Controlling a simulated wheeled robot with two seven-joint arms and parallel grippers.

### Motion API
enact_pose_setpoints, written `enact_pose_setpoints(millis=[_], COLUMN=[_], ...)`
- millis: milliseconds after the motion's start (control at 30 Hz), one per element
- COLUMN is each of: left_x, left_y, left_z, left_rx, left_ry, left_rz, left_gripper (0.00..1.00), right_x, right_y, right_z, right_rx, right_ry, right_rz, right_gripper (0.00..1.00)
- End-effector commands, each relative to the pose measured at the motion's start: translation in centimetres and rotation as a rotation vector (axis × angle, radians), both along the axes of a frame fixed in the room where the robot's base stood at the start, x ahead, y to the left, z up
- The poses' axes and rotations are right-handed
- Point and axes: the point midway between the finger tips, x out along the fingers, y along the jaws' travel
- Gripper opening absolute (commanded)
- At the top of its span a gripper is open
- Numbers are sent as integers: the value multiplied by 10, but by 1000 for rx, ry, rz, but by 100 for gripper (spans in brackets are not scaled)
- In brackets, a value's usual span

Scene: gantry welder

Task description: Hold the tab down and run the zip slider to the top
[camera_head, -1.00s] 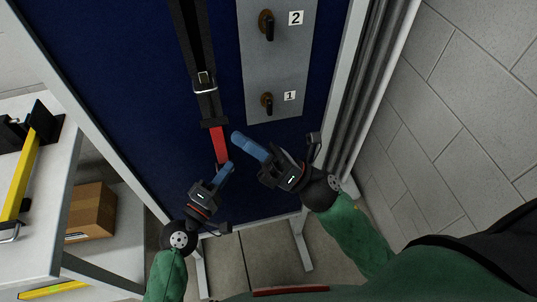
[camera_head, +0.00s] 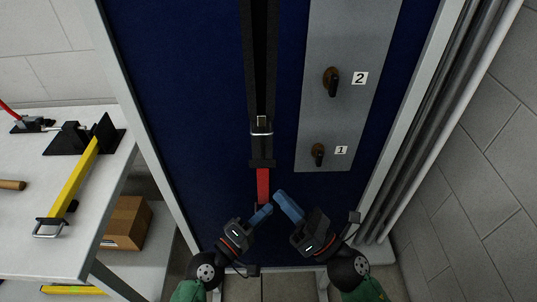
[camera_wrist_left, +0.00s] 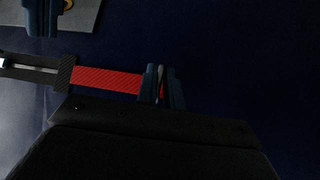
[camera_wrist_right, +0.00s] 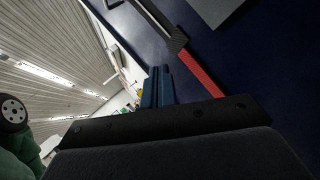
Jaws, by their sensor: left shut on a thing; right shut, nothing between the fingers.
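The zip (camera_head: 259,60) is a dark vertical strip on the blue panel. Its metal slider (camera_head: 261,128) sits near the lower end, above a black end block (camera_head: 262,163). A red tab (camera_head: 263,184) hangs below the block; it also shows in the left wrist view (camera_wrist_left: 105,80). My left gripper (camera_head: 266,211) is shut on the lower end of the red tab, with blue fingers either side of it in the left wrist view (camera_wrist_left: 161,88). My right gripper (camera_head: 280,197) is shut and empty, just right of the tab and below the slider.
A grey plate (camera_head: 345,90) with two dark knobs, marked 2 and 1, stands right of the zip. At left is a white table (camera_head: 60,245) with a yellow bar (camera_head: 75,178). A cardboard box (camera_head: 127,222) sits beneath. Grey pipes (camera_head: 420,130) run at the right.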

Motion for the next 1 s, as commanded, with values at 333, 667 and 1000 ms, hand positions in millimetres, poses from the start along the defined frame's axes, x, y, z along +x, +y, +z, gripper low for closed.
enact_pose_setpoints(millis=[333,667,1000], left_x=[0,0,0], left_y=[0,0,0], left_z=[-1,-1,-1], left_rx=[1,1,1], left_ry=[1,1,1], left_rz=[-1,-1,-1], left_gripper=[0,0,0], right_x=[27,14,-28], right_y=[28,39,45], right_z=[-15,11,43], right_rx=[-231,-339,-323], right_ry=[-127,-343,-535], right_rz=[-420,-830,-1122], right_gripper=[0,0,0])
